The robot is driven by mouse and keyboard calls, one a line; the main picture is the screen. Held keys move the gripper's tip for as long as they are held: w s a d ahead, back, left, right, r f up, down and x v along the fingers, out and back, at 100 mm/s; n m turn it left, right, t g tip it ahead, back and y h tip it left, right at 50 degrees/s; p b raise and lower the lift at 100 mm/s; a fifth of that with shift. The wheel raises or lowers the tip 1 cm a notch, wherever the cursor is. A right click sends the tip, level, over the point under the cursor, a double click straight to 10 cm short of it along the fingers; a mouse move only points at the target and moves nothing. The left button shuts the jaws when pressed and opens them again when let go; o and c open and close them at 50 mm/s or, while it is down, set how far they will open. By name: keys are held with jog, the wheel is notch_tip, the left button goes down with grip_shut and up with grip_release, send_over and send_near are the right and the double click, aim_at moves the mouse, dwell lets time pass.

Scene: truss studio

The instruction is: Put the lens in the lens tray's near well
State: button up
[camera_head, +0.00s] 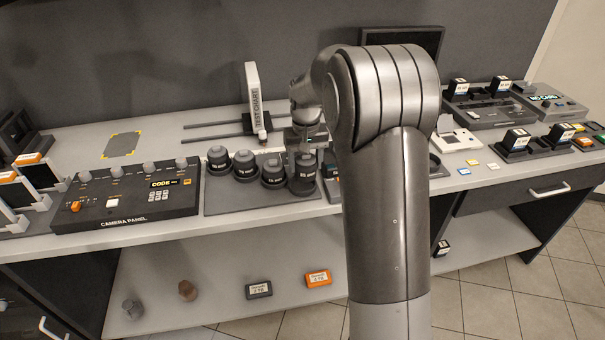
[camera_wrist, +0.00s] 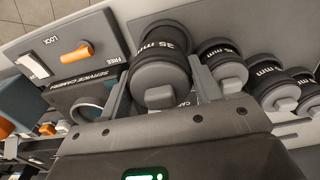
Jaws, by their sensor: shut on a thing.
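My gripper (camera_head: 303,150) points down at the right end of the dark lens tray (camera_head: 228,200). In the wrist view my gripper (camera_wrist: 163,82) has its fingers on either side of a dark grey lens marked 35 mm (camera_wrist: 160,50) and is shut on it. The same lens (camera_head: 302,184) shows below my gripper in the head view. It stands about upright at the tray's right end; I cannot tell whether it sits in a well or hangs just above. Several similar lenses stand in a row to its left, including one (camera_head: 272,172) close beside it.
The service camera (camera_wrist: 85,100) and its plate with an orange LOCK/FREE lever (camera_wrist: 77,52) are close beside the held lens. The camera panel (camera_head: 125,195) adjoins the tray's left. A test chart post (camera_head: 254,95) stands behind. My arm hides the bench right of the tray.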

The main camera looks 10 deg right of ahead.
aim_at(302, 173)
jog(key=shift+w+a+f, duration=0.25)
jog(key=shift+a+f, duration=0.1)
jog(key=shift+a, duration=0.05)
jog(key=shift+f, duration=1.9)
jog(key=shift+f, duration=0.1)
jog(key=o, duration=1.3)
jog(key=shift+o, duration=0.2)
